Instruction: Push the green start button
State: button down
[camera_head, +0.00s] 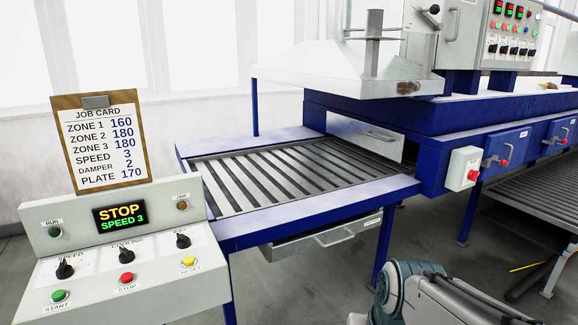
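The green start button (59,296) sits at the lower left of the grey control console (160,200), above a label reading START. The red stop button (126,278) and the yellow reset button (188,261) lie to its right in the same row. The console display (120,214) reads STOP and SPEED 3. My arm shows at the bottom right, well apart from the console. My gripper's fingertips cannot be made out.
A blue-framed machine with a slatted bed (270,175) stands right of the console. A drawer (325,238) hangs under the bed. A white box with a red button (462,170) is mounted on the blue frame. A job card (103,140) stands behind the console. Floor shows below the bed.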

aim_at(58, 295)
jog(key=u, duration=1)
jog(key=k, duration=0.4)
jog(key=u, duration=0.5)
jog(key=i, duration=0.45)
jog(key=z, duration=0.1)
